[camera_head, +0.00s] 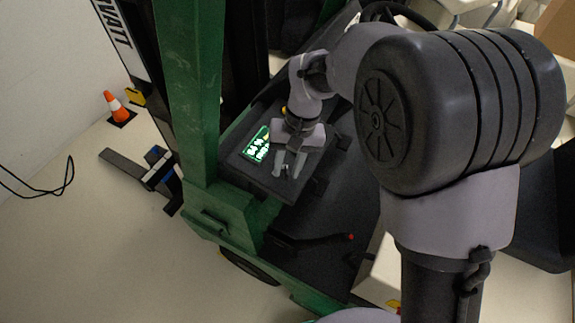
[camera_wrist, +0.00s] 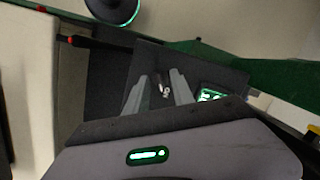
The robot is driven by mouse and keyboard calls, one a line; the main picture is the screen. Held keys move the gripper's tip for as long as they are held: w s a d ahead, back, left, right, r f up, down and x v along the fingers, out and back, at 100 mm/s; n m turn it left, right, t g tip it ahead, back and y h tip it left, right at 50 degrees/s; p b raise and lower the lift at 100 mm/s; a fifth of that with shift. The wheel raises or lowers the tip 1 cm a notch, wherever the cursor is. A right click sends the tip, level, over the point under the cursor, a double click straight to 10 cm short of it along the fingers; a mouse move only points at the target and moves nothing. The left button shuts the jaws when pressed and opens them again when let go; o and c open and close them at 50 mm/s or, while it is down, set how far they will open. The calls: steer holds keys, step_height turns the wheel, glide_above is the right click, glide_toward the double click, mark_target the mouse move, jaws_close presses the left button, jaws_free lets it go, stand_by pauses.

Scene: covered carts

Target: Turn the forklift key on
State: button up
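The forklift (camera_head: 190,100) is green with a dark dashboard panel (camera_head: 245,172). A small lit green-and-white display (camera_head: 257,145) sits on the panel, and it also shows in the wrist view (camera_wrist: 210,95). My gripper (camera_head: 288,170) is over the panel, just right of the display. In the wrist view its two fingers (camera_wrist: 160,92) are spread apart. The small pale key (camera_wrist: 165,89) shows between the fingertips, with gaps at its sides. Its depth relative to the fingertips is hard to tell. In the head view the key is too small to make out clearly.
The forklift's green mast post (camera_head: 195,90) rises left of the panel. A dark lever with a red tip (camera_head: 350,237) lies below it. A steering wheel (camera_head: 395,12) is behind my arm. An orange cone (camera_head: 117,106) stands on the floor at left.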

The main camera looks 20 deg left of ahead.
steer(key=shift+r, duration=0.1)
steer(key=p+v, duration=0.3)
steer(key=v, duration=1.4)
steer(key=shift+r, duration=0.1)
